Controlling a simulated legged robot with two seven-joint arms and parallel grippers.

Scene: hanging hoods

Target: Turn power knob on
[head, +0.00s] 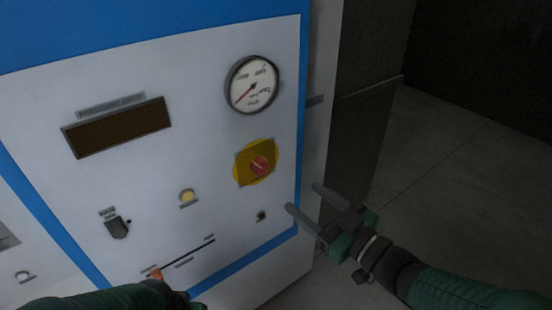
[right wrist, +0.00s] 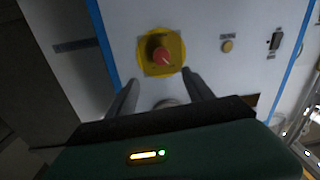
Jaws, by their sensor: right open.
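The control panel (head: 210,130) is white with a blue border. A red rotary knob (head: 260,166) sits on a yellow plate at its right side; the knob also shows in the right wrist view (right wrist: 161,56). A black knob or switch (head: 118,228) is at the lower left. The labels are too small to read, so I cannot tell which is the power knob. My right gripper (head: 303,197) is open at the panel's lower right edge, its fingers pointing toward it; in the right wrist view (right wrist: 160,76) the red knob lies just beyond the fingertips. My left gripper (head: 178,297) is mostly cut off at the bottom.
A round gauge (head: 251,85) and a dark display (head: 117,127) are above. A pale yellow button (head: 188,197), a small dark fitting (head: 261,216) and a slot with an orange piece (head: 156,274) are lower. Open floor (head: 450,170) lies to the right.

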